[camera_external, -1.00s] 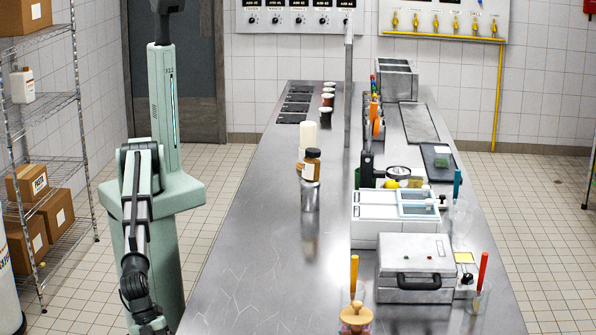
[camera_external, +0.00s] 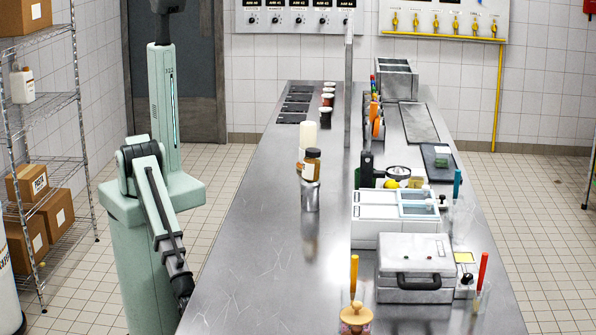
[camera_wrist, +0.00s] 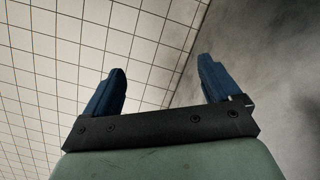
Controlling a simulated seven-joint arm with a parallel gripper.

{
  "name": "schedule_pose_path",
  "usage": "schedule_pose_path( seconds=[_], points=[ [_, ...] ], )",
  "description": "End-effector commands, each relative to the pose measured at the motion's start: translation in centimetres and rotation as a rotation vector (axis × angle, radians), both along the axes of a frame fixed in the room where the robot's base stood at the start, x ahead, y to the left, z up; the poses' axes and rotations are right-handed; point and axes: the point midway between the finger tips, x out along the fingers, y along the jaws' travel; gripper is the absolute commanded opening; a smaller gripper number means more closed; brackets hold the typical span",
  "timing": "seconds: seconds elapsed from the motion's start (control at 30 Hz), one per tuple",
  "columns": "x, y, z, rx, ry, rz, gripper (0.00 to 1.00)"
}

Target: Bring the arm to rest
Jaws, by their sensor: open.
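My gripper (camera_wrist: 162,82) shows in the wrist view with its two blue fingers spread apart and nothing between them. Beyond the fingers are the tiled floor (camera_wrist: 60,60) and a grey surface on the right that looks like the steel bench. In the external view my arm hangs down from its column at the left side of the steel bench (camera_external: 262,255). The gripper itself is hidden or out of frame at the lower edge there.
An amber jar (camera_external: 312,158) on a metal can (camera_external: 310,195) and a white bottle (camera_external: 307,135) stand mid-bench. A grey case (camera_external: 415,262) and white box (camera_external: 395,215) sit on the right. The bench's near left part is clear. A wire shelf (camera_external: 45,100) stands far left.

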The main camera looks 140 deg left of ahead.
Motion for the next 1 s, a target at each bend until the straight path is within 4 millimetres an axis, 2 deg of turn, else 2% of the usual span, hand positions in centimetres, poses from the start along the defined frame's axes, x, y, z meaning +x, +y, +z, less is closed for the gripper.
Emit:
schedule_pose_path(
  seconds=[0.03,0.3,0.4,0.5,0.63,1.0],
  points=[
    [-2.6,1.2,-0.4,0.0,0.037,0.03,0.9],
    [-13.9,4.7,-2.1,-0.009,0.215,0.183,0.9],
    [-17.4,5.4,-2.2,-0.015,0.272,0.23,0.9],
    [-20.0,5.8,-2.2,-0.018,0.315,0.266,0.9],
    [-21.7,5.9,-2.1,-0.023,0.344,0.293,0.9],
    [-21.7,5.9,-2.1,-0.023,0.344,0.293,0.9]
  ],
)
